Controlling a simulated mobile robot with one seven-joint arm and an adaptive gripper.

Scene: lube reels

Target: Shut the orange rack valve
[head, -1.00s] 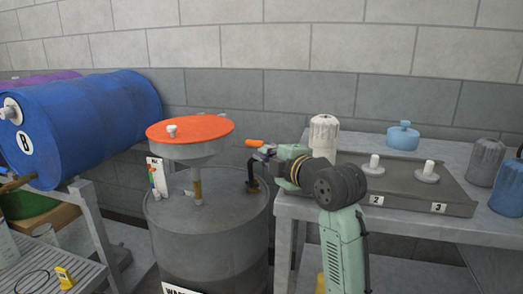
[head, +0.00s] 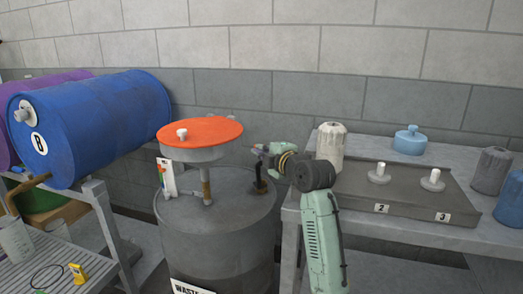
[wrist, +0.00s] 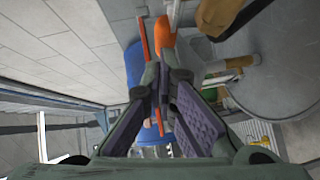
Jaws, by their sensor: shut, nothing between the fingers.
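I cannot pick out the orange rack valve for certain. A brown tap or pipe (head: 24,190) hangs below the front of the blue drum (head: 100,125) on the rack, at the left of the head view. My gripper (head: 258,150) is shut and empty, above the right side of the waste drum (head: 232,190), near a dark upright fitting (head: 260,180). In the wrist view the closed fingertips (wrist: 163,65) are close to an orange piece (wrist: 166,32); I cannot tell whether they touch it.
A funnel with an orange lid (head: 200,132) stands on the waste drum, left of my gripper. The grey rack (head: 95,205) is further left. A table (head: 400,235) on the right holds a dark tray (head: 405,200), a white container (head: 331,140) and several other containers.

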